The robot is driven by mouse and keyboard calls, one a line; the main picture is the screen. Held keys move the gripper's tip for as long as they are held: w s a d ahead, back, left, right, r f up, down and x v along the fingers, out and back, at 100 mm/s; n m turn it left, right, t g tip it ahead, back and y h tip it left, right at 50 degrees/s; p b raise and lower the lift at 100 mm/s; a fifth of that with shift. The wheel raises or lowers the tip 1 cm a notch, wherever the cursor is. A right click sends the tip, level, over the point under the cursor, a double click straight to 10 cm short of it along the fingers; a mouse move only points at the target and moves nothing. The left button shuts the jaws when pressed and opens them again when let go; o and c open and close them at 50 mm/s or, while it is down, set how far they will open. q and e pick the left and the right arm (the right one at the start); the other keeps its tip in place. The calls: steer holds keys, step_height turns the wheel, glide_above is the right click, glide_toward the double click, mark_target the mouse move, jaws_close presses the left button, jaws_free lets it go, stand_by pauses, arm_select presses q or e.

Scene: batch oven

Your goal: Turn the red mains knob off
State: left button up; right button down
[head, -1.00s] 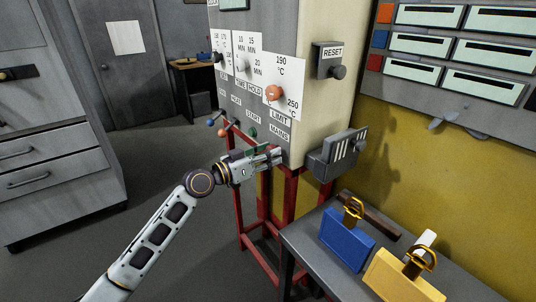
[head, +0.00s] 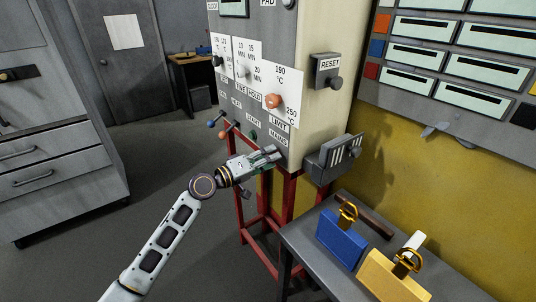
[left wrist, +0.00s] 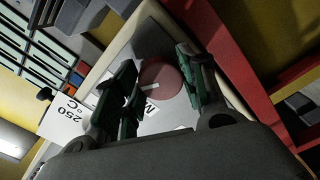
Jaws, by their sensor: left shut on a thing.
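The red mains knob (left wrist: 160,80) shows in the left wrist view as a round dark-red disc with a short white mark, beside a partly hidden white label. My left gripper (left wrist: 160,88) has one finger on each side of it and is shut on it. In the head view my left gripper (head: 272,155) reaches the lower front of the oven's control panel (head: 284,60), just below the MAINS label (head: 279,138). The knob is hidden there behind the fingers. My right gripper is not in view.
An orange limit knob (head: 272,101) sits above the gripper. A RESET box (head: 327,70) and a grey switch box (head: 333,160) are on the oven's side.

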arm_select(q)
steer(key=n+p, duration=0.3)
steer(key=n, duration=0.2)
steer(key=shift+n+p, duration=0.3)
steer(key=shift+n, duration=0.1)
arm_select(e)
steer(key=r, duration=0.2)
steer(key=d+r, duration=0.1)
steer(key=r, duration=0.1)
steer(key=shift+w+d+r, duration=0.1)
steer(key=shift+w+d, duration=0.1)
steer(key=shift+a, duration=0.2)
